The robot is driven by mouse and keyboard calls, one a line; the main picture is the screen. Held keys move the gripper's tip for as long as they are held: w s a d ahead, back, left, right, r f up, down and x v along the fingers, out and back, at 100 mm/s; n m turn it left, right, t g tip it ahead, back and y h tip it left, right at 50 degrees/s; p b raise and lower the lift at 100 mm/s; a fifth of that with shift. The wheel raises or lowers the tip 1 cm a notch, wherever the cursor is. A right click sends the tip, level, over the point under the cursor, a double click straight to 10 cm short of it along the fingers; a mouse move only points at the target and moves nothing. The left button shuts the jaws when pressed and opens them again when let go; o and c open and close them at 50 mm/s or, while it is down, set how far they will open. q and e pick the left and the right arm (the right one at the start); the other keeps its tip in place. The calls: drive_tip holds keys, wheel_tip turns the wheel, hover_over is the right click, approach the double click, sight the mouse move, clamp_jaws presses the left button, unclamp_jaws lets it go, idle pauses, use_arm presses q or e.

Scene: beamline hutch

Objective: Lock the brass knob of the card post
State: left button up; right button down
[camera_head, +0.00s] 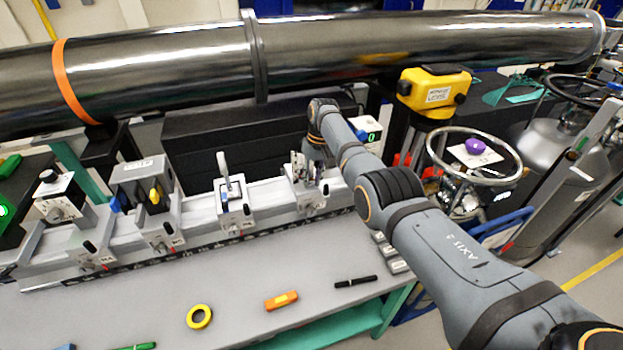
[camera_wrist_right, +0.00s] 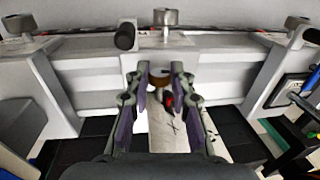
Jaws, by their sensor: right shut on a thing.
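My right gripper (camera_head: 312,170) reaches down from the right to the rightmost carrier (camera_head: 308,197) on the white rail. In the right wrist view its two fingers (camera_wrist_right: 160,80) are closed around a small brownish, brass-coloured knob (camera_wrist_right: 160,83), mostly hidden by the fingertips. A small red and black part (camera_wrist_right: 168,100) shows just below it, between the fingers. The post of this carrier is largely hidden by the gripper in the head view. My left gripper is in neither view.
Another carrier with an upright white plate (camera_head: 230,203) stands left of the gripper, with more carriers further left. A dark beam pipe (camera_head: 340,50) runs behind. A yellow tape roll (camera_head: 199,316), an orange block (camera_head: 281,300) and a black pen (camera_head: 356,281) lie on the bench front.

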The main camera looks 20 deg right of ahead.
drive_tip(key=y+b, duration=0.1)
drive_tip(key=f+y+b, duration=0.1)
drive_tip(key=shift+d+b, duration=0.3)
drive_tip(key=shift+b, duration=0.1)
drive_tip(key=shift+r, duration=0.25)
drive_tip(key=shift+r+y, duration=0.15)
drive_tip(key=shift+y, duration=0.15)
drive_tip(key=shift+r, duration=0.1)
drive_tip(key=c, duration=1.1)
unclamp_jaws()
drive_tip(key=shift+a, duration=0.1)
drive_tip(key=shift+c, duration=0.2)
drive_tip(key=shift+r, duration=0.1)
drive_tip(key=v, duration=0.7)
